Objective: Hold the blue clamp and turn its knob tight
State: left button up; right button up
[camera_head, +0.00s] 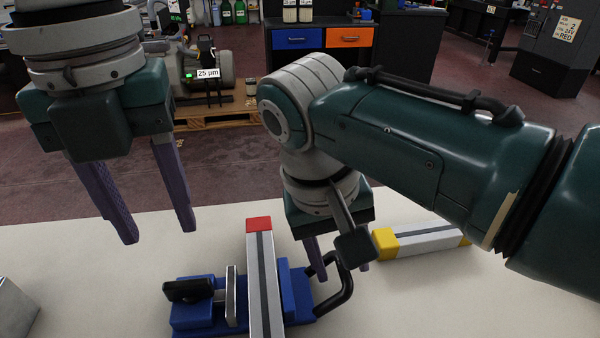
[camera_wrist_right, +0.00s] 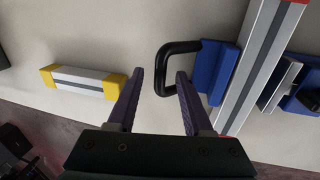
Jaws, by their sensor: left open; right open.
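The blue clamp (camera_head: 196,318) lies on the pale table, with its black knob (camera_head: 188,290) at the left and its black loop handle (camera_head: 346,285) at the right. A grey bar with a red end (camera_head: 265,270) lies across its middle. My left gripper (camera_head: 160,232) is open and empty, above the table and up-left of the knob. My right gripper (camera_head: 338,264) is open at the handle. In the right wrist view its fingertips (camera_wrist_right: 160,74) appear either side of the handle's outer bar (camera_wrist_right: 161,80); the fingers are not closed on it. The clamp's blue body (camera_wrist_right: 218,70) also shows there.
A grey bar with yellow ends (camera_head: 420,240) lies to the right of the clamp, partly behind my right arm. A grey metal block (camera_head: 14,310) stands at the table's left edge. The tabletop between block and clamp is clear.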

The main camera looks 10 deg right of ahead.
aim_at(186, 282)
jog(key=shift+d+f, duration=0.1)
jog(key=shift+f, duration=0.45)
grip_shut()
dwell(1.0)
pick_arm(q)
jog(key=o, duration=0.4)
jog(key=shift+r+m, duration=0.8)
jog(key=shift+r, duration=0.15)
jog(key=shift+o, duration=0.9)
jog(key=shift+f, duration=0.15)
jog(key=shift+o, duration=0.9)
notch_tip(186, 282, down, 12)
jog(key=shift+r, duration=0.15)
